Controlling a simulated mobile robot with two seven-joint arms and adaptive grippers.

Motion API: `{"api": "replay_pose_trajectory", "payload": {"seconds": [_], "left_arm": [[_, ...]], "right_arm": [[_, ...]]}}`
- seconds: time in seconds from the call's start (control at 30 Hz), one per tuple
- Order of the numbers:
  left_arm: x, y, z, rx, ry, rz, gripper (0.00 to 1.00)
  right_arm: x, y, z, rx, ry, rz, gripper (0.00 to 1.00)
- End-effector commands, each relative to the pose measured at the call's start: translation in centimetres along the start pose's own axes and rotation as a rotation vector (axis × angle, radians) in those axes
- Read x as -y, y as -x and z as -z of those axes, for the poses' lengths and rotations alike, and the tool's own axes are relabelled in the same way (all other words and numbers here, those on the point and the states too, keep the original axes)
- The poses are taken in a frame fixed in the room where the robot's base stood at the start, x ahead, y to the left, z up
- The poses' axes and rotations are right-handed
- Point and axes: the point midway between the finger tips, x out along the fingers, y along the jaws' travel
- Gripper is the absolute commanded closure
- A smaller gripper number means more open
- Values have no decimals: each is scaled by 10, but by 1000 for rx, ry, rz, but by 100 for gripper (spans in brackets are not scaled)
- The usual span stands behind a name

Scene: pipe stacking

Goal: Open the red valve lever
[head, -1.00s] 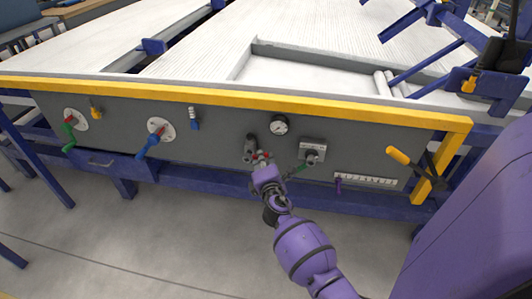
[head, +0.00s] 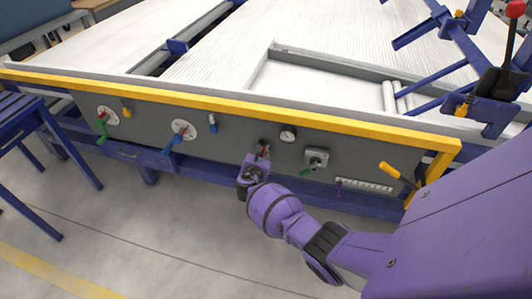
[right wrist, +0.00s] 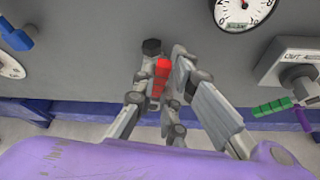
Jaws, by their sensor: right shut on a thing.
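The red valve lever (head: 263,149) is on the grey front panel, left of the round gauge, and only a small part of it shows in the head view. In the right wrist view the red lever (right wrist: 158,82) stands between my two grey fingers, next to a dark valve fitting (right wrist: 151,47). My right gripper (head: 257,160) is at the valve, shut on the red lever; it also shows in the right wrist view (right wrist: 163,92). The fingers hide part of the valve body. My left gripper is in neither view.
A gauge (head: 288,134) and a grey switch box (head: 317,158) with a green handle sit right of the valve. Blue (head: 176,138) and green levers (head: 103,128) are farther left. A yellow rail (head: 230,112) runs above the panel. The floor in front is open.

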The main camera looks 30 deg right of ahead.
Motion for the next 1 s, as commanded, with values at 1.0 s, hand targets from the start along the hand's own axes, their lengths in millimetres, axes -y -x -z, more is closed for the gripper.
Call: {"api": "replay_pose_trajectory", "payload": {"seconds": [1.0], "left_arm": [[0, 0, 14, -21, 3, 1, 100]], "right_arm": [[-17, -1, 3, -1, 266, 108, 100]]}}
